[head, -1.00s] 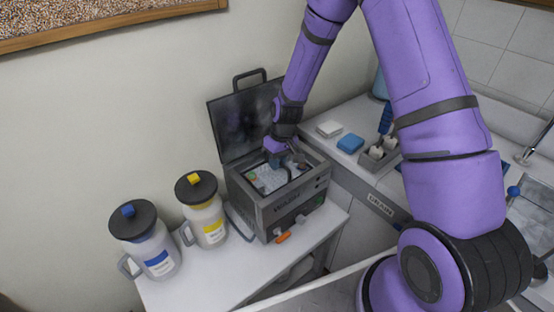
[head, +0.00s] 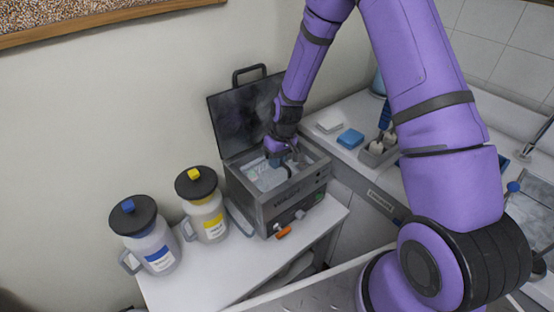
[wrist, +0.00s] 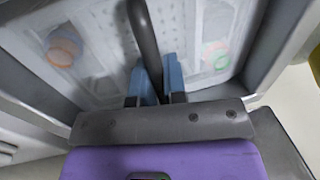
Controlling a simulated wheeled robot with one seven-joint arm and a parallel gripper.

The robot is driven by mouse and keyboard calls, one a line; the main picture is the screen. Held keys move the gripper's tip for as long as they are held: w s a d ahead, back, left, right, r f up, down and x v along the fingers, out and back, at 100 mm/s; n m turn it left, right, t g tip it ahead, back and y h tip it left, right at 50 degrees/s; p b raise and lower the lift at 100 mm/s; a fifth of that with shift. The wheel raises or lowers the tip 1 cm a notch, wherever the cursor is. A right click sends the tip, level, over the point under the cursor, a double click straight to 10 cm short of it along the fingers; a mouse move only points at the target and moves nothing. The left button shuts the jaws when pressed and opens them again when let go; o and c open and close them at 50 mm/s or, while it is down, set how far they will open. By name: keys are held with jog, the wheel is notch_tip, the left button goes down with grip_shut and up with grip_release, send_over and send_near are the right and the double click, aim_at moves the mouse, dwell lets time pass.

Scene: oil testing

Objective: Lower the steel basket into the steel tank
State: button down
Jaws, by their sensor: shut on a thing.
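The steel tank (head: 262,211) is a grey box with its dark lid standing open, on the white bench against the wall. The steel basket (head: 262,178) is inside the tank opening, seen partly behind my gripper. My gripper (head: 280,158) is over the tank, pointing down. In the wrist view its blue fingertips (wrist: 156,88) are shut on the dark basket handle (wrist: 145,38). The basket's perforated floor (wrist: 160,20) shows below, with an orange-capped and a green-capped item in it. Whether the basket touches the tank bottom cannot be told.
Two jugs with black lids, one blue-labelled (head: 158,258) and one yellow-labelled (head: 213,227), stand left of the tank. The open lid (head: 243,115) rises behind it. A blue sponge (head: 350,139) and a holder (head: 378,152) lie on the counter at right.

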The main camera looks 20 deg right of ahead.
jog(key=shift+f, duration=0.55)
jog(key=c, duration=1.1)
grip_release()
jog(key=s+d+r+t+h, duration=0.1)
jog(key=s+d+r, duration=0.1)
jog(key=r, duration=1)
jog(key=s+d+r, duration=0.2)
jog(key=r, duration=1)
jog(key=s+d+r+m+t, duration=0.1)
jog(key=s+r+t, duration=0.1)
jog(key=s+r, duration=0.7)
jog(key=s+d+r+m+t+h, duration=0.1)
jog(key=s+d+r+m+t, duration=0.1)
jog(key=s+r, duration=0.7)
jog(key=s, duration=0.7)
jog(key=shift+s+m+t, duration=0.3)
jog(key=shift+t, duration=0.1)
